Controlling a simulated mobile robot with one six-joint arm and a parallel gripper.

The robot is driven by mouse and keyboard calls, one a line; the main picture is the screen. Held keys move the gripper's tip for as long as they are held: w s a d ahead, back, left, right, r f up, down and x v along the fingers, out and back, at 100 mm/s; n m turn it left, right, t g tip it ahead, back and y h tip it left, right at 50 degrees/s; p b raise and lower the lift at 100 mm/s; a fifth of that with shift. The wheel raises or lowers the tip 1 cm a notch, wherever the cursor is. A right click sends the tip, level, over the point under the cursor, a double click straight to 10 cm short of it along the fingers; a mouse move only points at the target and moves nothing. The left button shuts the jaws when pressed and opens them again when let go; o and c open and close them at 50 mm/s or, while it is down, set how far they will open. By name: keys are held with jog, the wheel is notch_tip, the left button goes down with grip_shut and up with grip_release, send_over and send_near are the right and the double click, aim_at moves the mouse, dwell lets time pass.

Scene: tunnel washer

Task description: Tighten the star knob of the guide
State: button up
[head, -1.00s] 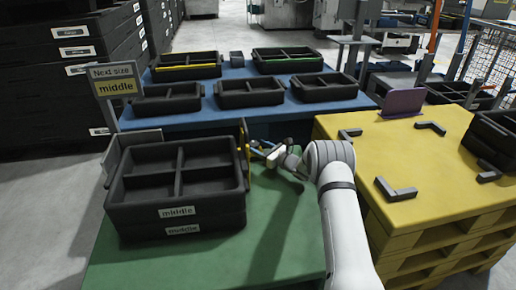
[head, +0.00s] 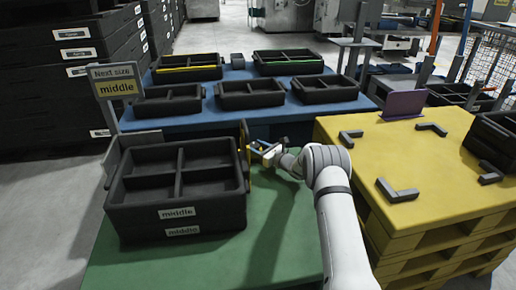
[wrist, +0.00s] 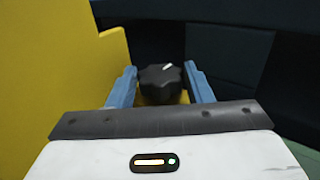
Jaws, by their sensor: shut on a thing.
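The star knob (wrist: 160,84) is black with a white mark on its face. It sits against the yellow guide (wrist: 70,60) in the wrist view. My gripper (wrist: 161,88) has its blue fingers on both sides of the knob and is shut on it. In the head view the guide (head: 245,150) is a thin yellow upright plate at the right side of the black trays, and my gripper (head: 258,147) reaches it from the right. The knob is too small and hidden to make out in the head view.
Two stacked black divided trays (head: 178,222) labelled "middle" stand on the green table (head: 200,268). A sign (head: 115,82) reads "Next size middle". A blue table (head: 200,120) with several trays lies behind. A yellow pallet stack (head: 440,165) with corner blocks stands at the right.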

jog(key=m+t+h, duration=0.1)
jog(key=m+t+h+b, duration=0.1)
jog(key=shift+s+a+t+h, duration=0.15)
jog(key=shift+a+t+h, duration=0.15)
jog(key=shift+h, duration=0.1)
jog(key=shift+r+m+t+h+b, duration=0.1)
jog(key=shift+m+t+h+b, duration=0.65)
jog(key=shift+m+h, duration=0.6)
jog(key=o, duration=0.7)
jog(key=shift+d, duration=0.1)
jog(key=shift+s, duration=0.1)
